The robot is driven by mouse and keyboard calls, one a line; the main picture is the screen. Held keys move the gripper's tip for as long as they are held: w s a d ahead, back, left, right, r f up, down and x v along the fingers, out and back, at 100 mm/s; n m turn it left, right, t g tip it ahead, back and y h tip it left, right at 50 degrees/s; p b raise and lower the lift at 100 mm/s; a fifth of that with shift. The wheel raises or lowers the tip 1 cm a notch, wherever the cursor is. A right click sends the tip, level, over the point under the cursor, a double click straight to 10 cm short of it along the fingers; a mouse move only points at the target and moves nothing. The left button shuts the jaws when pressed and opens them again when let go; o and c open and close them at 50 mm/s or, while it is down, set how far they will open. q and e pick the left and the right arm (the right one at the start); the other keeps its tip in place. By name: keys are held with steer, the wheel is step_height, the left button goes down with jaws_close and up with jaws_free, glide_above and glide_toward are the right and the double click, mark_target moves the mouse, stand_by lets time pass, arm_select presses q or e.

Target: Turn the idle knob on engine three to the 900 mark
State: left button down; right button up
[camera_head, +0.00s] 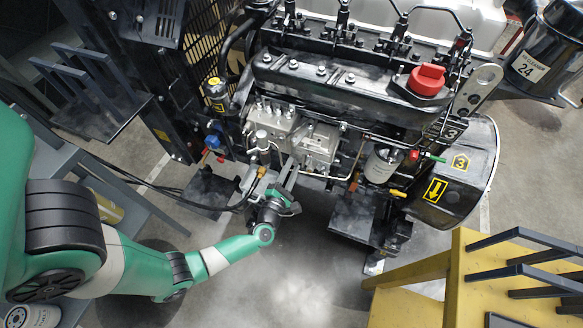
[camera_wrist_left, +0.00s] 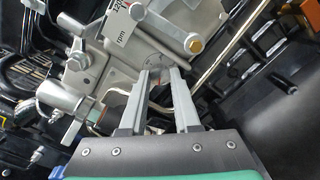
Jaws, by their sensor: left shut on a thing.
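Engine three (camera_head: 330,80) fills the middle of the head view, with a yellow "3" sign on its right end. My left gripper (camera_head: 291,172) reaches the grey pump block low on the engine's front. In the left wrist view the two grey fingers (camera_wrist_left: 158,72) are shut on a small round grey piece, the idle knob (camera_wrist_left: 157,66), at the pump's face. The fingers hide much of it, and I cannot read its setting. A white scale plate (camera_wrist_left: 122,32) marked "rpm" sits up-left of the fingertips; only part of its figures shows. My right gripper is not in view.
A brass bolt (camera_wrist_left: 194,45) and a slanting metal pipe (camera_wrist_left: 228,52) lie right of the fingers. A silver fitting (camera_wrist_left: 62,98) is at their left. A yellow stand (camera_head: 470,275) is at lower right; the floor (camera_head: 300,270) before the engine is clear.

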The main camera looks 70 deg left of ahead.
arm_select(q)
steer(key=m+p, duration=0.2)
steer(key=m, duration=0.4)
steer(key=shift+r, duration=0.15)
steer(key=m+p, duration=0.2)
steer(key=m, duration=0.3)
steer(key=shift+m, duration=0.3)
steer(key=m+p, duration=0.2)
steer(key=m, duration=0.9)
steer(key=shift+p, duration=0.4)
steer(key=shift+m, duration=0.4)
steer(key=c, duration=0.6)
jaws_free()
steer(key=shift+s+d, duration=0.1)
